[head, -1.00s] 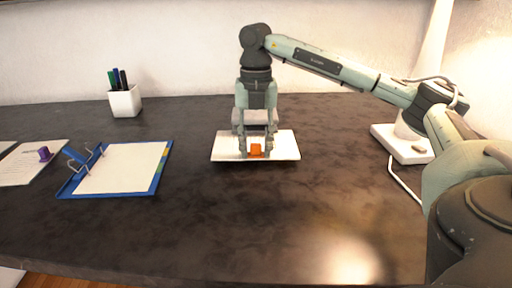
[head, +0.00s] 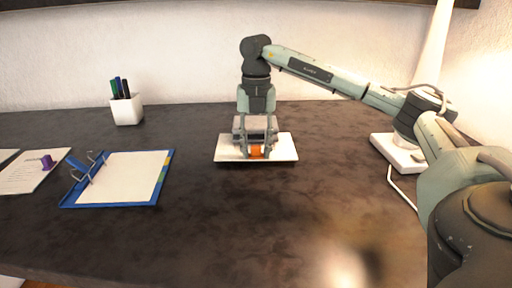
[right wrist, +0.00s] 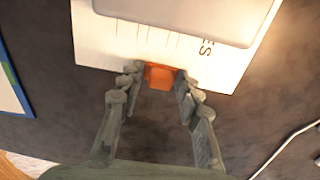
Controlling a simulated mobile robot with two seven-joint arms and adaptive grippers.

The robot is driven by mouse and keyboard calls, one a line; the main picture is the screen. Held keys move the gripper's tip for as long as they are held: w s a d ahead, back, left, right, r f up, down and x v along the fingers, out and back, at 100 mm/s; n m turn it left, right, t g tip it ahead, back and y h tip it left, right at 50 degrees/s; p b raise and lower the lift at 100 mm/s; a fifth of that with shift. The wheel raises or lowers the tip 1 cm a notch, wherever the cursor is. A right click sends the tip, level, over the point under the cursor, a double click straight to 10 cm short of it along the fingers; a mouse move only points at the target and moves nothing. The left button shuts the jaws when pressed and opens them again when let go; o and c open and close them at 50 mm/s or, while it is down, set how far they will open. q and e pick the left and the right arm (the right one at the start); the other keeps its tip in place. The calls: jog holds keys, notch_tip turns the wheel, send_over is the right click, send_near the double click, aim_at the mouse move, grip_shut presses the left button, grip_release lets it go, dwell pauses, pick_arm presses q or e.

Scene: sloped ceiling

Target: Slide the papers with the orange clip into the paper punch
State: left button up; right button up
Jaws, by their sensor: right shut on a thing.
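The white papers (head: 286,151) lie at the middle of the dark desk, with an orange clip (head: 256,152) on their near edge. In the right wrist view, the papers (right wrist: 112,44) carry printed lines and large letters, and the orange clip (right wrist: 160,77) sits between my fingertips. My right gripper (right wrist: 160,80) points down and is shut on the orange clip. The grey paper punch (head: 240,125) stands behind, partly hidden by my gripper. In the right wrist view, the punch (right wrist: 190,12) overlaps the papers' far part; its slot is hidden. My left gripper is not in view.
A white pen cup (head: 127,110) stands near the wall. A white lamp base (head: 398,153) with a cord is right. The front desk is clear.

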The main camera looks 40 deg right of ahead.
jog(key=o, duration=1.3)
notch_tip(320, 180, up, 12)
dwell(0.5)
